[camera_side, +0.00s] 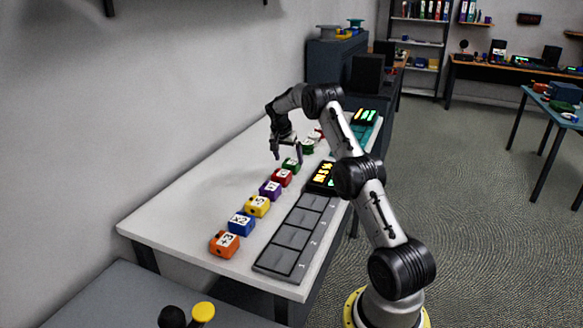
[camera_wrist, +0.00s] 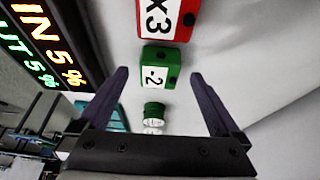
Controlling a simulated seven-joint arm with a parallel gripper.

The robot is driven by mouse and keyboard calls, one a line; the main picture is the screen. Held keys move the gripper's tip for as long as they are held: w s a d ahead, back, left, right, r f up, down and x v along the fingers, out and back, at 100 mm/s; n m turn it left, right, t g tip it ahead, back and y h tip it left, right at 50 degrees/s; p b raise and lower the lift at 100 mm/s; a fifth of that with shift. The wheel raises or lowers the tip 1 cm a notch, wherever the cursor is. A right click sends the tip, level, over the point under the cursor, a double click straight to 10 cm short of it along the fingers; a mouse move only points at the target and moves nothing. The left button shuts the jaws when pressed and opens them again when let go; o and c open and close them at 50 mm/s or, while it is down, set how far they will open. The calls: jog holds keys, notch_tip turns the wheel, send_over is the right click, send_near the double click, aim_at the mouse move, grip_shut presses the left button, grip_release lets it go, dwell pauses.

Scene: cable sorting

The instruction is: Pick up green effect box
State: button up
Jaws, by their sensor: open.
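The green effect box (camera_side: 291,164), labelled -2, sits on the white table at the far end of a row of coloured boxes. In the wrist view, the green box (camera_wrist: 180,56) lies just beyond the fingertips, roughly between their lines. My gripper (camera_side: 288,157) is open and empty, pointing down just above and around the green box in the side view. Its two dark fingers also show in the wrist view (camera_wrist: 159,74), apart with nothing between them at the tips.
A red x3 box (camera_side: 281,178) stands close beside the green one, then purple, yellow, blue and orange (camera_side: 224,244) boxes. A green spool-like item (camera_side: 307,147) is on the other side. A slotted tray (camera_side: 269,259) and lit display (camera_side: 321,177) lie to the right.

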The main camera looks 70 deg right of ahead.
aim_at(291, 162)
jog(key=shift+d+x, duration=0.15)
jog(key=shift+x, duration=1)
jog(key=shift+d+x, duration=0.15)
jog(key=shift+x, duration=0.95)
jog(key=shift+r, duration=0.15)
jog(key=c, duration=1.5)
